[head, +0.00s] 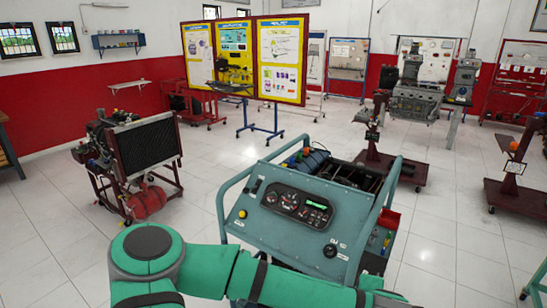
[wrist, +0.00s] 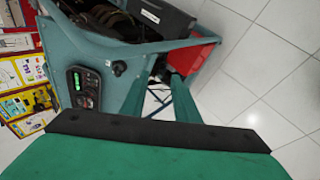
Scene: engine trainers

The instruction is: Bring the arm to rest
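My green arm (head: 215,270) crosses the bottom of the head view, bent at a round dark-capped joint, and runs off toward the lower right in front of the teal engine trainer (head: 262,218). In the wrist view a broad green part of mine with a black front edge, apparently my gripper (wrist: 158,130), fills the bottom.
A radiator engine stand (head: 145,145) is at the left. Display boards (head: 280,60) stand behind. A dark red stand (head: 400,165) is behind the trainer, and another (head: 515,200) is at the right. Tiled floor (head: 470,250) is open at the right of the trainer.

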